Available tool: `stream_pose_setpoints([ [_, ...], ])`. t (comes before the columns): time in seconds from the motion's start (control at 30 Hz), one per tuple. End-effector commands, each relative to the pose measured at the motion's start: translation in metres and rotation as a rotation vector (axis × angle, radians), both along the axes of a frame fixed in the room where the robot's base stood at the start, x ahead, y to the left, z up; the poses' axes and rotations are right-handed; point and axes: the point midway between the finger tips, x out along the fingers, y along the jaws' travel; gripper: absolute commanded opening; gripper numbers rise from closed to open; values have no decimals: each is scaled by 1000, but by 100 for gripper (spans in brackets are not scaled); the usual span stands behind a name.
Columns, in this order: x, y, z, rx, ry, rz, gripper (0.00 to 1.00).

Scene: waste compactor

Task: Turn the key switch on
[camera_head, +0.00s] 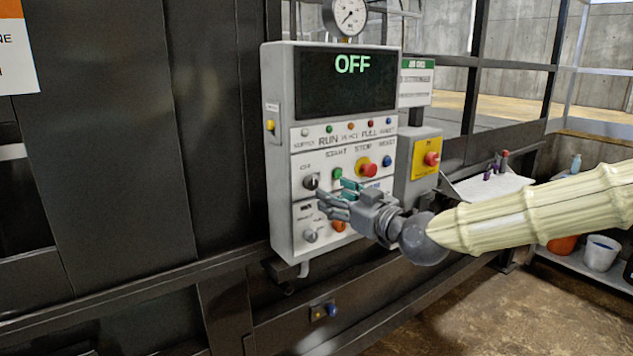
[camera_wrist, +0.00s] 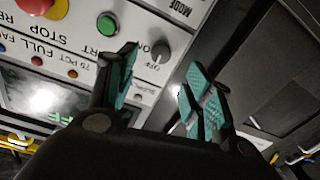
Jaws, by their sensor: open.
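The key switch (camera_head: 310,182) is a small dark grey knob at the left of the white control panel (camera_head: 283,230). In the wrist view the key switch (camera_wrist: 160,51) shows with an "OFF" label beside it. The panel's display (camera_head: 345,85) reads "OFF" in green. My gripper (camera_head: 334,196) is open and empty, with teal-padded fingers pointing at the panel. In the head view it is just right of and below the key switch. In the wrist view the knob lies beyond the fingertips, in the gap between them, with no contact visible.
Close by are a green start button (camera_head: 337,174), a red stop button (camera_head: 369,170) and a blue button (camera_head: 387,160). A lower grey knob (camera_head: 310,236) and an orange button (camera_head: 338,226) sit below. A yellow emergency-stop box (camera_head: 426,158) stands right of the panel.

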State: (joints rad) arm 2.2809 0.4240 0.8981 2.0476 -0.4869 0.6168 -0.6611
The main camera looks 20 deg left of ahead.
Motion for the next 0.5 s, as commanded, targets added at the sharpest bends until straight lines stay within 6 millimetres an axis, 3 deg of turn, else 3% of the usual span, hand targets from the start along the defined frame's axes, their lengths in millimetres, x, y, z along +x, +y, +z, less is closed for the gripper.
stream_pose_setpoints([
  [0.3,30,42,3,0,2,1,51],
  [0.5,43,59,1,-1,2,0,51],
])
